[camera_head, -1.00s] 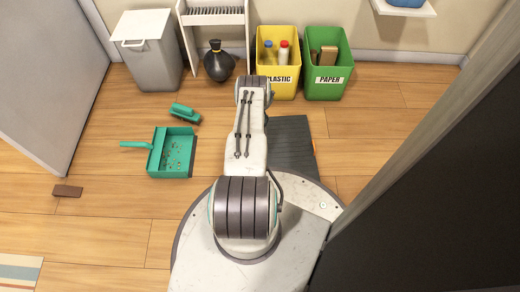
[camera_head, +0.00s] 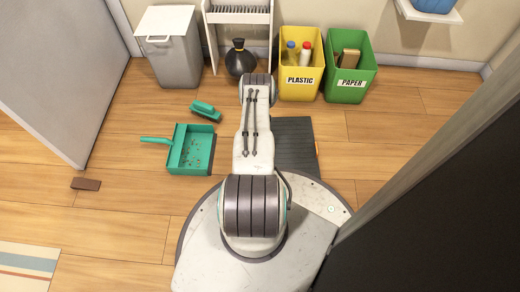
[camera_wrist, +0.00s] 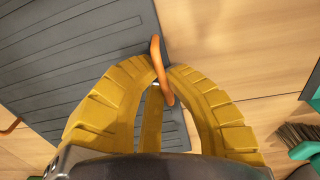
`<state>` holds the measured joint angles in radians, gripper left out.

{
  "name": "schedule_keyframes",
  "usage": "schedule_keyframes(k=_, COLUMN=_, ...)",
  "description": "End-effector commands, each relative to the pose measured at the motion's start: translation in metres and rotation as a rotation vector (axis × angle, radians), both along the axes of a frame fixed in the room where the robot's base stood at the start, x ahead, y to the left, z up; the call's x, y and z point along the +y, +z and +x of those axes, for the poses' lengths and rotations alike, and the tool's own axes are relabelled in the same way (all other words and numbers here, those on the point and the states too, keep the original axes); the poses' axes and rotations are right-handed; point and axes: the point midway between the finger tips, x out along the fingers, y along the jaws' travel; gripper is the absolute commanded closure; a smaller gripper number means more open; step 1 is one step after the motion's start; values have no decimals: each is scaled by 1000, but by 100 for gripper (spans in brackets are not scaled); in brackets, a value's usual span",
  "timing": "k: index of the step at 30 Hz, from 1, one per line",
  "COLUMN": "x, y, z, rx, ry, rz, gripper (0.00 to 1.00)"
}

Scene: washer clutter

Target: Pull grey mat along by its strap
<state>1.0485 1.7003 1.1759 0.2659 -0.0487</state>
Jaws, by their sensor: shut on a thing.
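The grey mat (camera_head: 296,145) lies on the wood floor to the right of my arm in the head view, partly hidden by the arm and base. In the wrist view its ribbed surface (camera_wrist: 75,50) fills the upper left. An orange strap (camera_wrist: 158,62) stands at the mat's edge. My gripper (camera_wrist: 160,85) has its yellow fingers shut on the strap, which passes between the fingertips. A second orange strap (camera_wrist: 12,126) shows at the left edge of the wrist view. In the head view my gripper is hidden behind my arm.
A green dustpan (camera_head: 190,150) and a brush (camera_head: 206,111) lie left of my arm. A yellow plastic bin (camera_head: 301,75), a green paper bin (camera_head: 348,78), a black vase (camera_head: 240,62) and a grey bin (camera_head: 173,55) stand along the wall. A dark panel stands close on the right.

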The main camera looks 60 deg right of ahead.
Motion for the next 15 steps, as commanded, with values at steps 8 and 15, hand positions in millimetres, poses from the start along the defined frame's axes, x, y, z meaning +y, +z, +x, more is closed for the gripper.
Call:
schedule_keyframes(k=8, x=0, y=1, z=1, rx=-1, ry=1, rz=-2, gripper=100)
schedule_keyframes(k=15, x=0, y=1, z=1, rx=-1, ry=1, rz=-2, gripper=83)
